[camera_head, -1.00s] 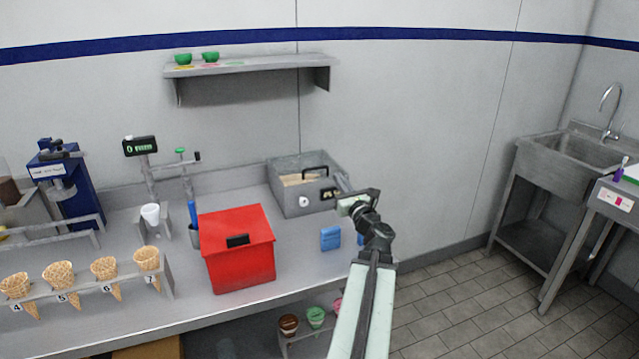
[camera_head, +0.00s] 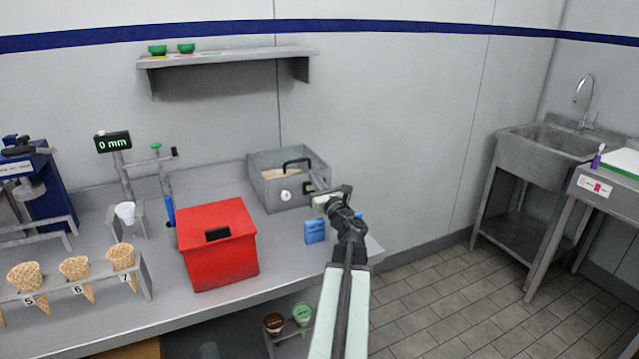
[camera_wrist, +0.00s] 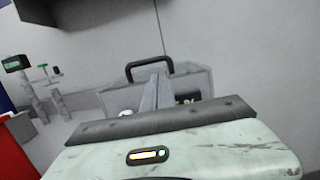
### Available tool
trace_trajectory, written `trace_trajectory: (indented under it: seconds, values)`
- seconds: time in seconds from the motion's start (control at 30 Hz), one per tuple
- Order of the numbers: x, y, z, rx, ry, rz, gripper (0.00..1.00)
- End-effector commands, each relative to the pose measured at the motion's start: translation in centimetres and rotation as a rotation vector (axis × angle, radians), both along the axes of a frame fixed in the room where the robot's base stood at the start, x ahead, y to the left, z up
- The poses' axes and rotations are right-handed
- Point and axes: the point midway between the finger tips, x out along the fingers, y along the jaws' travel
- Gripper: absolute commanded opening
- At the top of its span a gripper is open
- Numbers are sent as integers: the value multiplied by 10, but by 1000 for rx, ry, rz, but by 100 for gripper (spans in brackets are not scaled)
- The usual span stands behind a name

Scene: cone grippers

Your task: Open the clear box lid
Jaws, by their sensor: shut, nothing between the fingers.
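The clear box (camera_head: 268,193) is a grey-walled box with a see-through lid on the counter against the back wall. Pale contents show through the lid. A black handle (camera_head: 297,163) stands on the lid, which lies closed; the handle also shows in the wrist view (camera_wrist: 150,66). A round white knob sits on the box's front wall. My gripper (camera_head: 314,187) is at the box's front right corner, with its fingers shut and empty. In the wrist view the fingers (camera_wrist: 155,92) point at the box below the handle and hide part of its front. I cannot tell whether they touch it.
A red lidded box (camera_head: 220,262) stands on the counter left of my arm. A small blue box (camera_head: 315,231) lies just below my gripper. Waffle cones (camera_head: 75,268) stand in a rack at the left. A wall shelf (camera_head: 225,56) hangs above; a sink (camera_head: 560,145) is at the right.

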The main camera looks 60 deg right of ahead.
Motion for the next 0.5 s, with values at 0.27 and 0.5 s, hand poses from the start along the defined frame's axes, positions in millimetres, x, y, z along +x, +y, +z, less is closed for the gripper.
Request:
trace_trajectory:
  seconds: [0.27,0.5]
  values:
    - [42,-31,11,1,-1,0,0]
    - [45,-34,11,0,0,-1,0]
